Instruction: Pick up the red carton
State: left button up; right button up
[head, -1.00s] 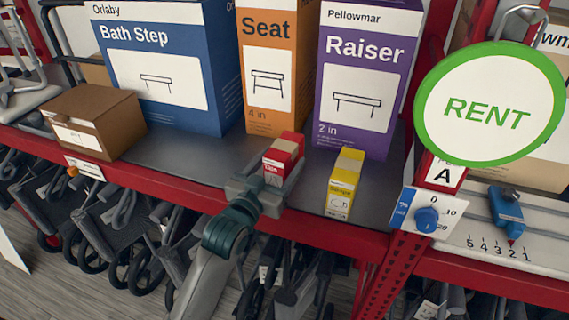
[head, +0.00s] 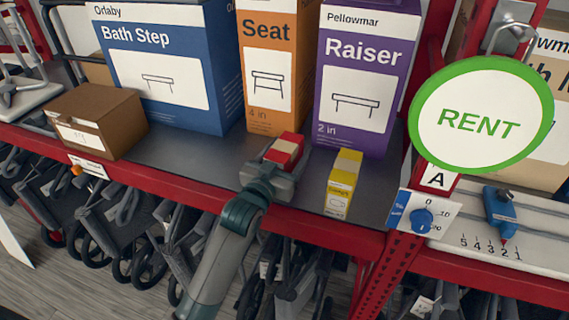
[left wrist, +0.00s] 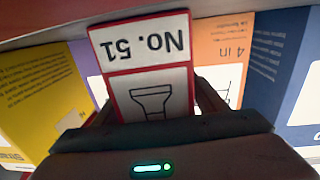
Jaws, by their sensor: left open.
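The red carton (head: 286,150), a small box with a red top, stands on the grey shelf near the front edge. In the left wrist view its white face (left wrist: 150,65) shows "No. 51" upside down with a red border. My left gripper (head: 274,168) is at the front of the carton and hides its lower front in the head view. In the left wrist view the open fingers (left wrist: 155,105) reach along both sides of the carton. I cannot tell whether they touch it. My right gripper is not in view.
A yellow carton (head: 343,184) stands close to the right. Large blue (head: 160,75), orange (head: 266,70) and purple (head: 362,80) boxes stand behind. A brown box (head: 97,120) is at left. A green-rimmed RENT sign (head: 480,118) hangs at right. The shelf left of the carton is clear.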

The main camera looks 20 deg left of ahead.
pick_arm(q)
jog(key=c, duration=1.3)
jog(key=shift+r, duration=0.1)
jog(key=shift+r, duration=0.45)
notch_tip(320, 180, up, 8)
jog(key=shift+f+b, duration=0.25)
jog(key=shift+b, duration=0.8)
jog(key=shift+r, duration=0.75)
